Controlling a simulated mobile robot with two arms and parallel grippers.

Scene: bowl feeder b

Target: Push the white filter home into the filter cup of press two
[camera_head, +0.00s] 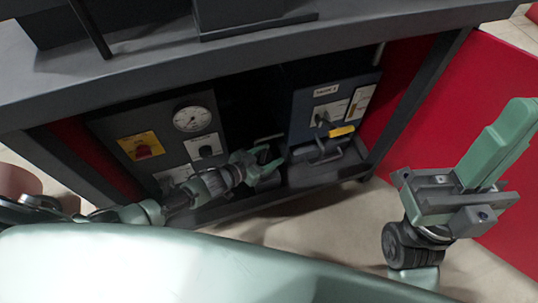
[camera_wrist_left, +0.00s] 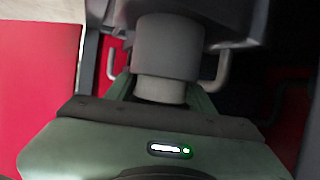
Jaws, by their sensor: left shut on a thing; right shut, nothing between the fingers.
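My left gripper (camera_head: 268,162) reaches into the dark bay under the counter, just left of the panel labelled as press two (camera_head: 325,90). It is shut on a short pale cylinder, which I take to be the white filter (camera_wrist_left: 160,89); it looks grey in shadow between the fingers in the left wrist view. A wider grey cylinder, apparently the filter cup (camera_wrist_left: 169,45), lines up with it and meets it. How deep the filter sits is hard to tell. My right gripper (camera_head: 508,125) is shut and empty, out at the right.
A left panel (camera_head: 110,125) carries a round gauge (camera_head: 192,119) and a red knob on yellow (camera_head: 143,151). A dark ledge (camera_head: 330,170) lies below the press panel. Counter (camera_head: 250,48) overhangs the bay. Red panels flank it; open floor lies in front.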

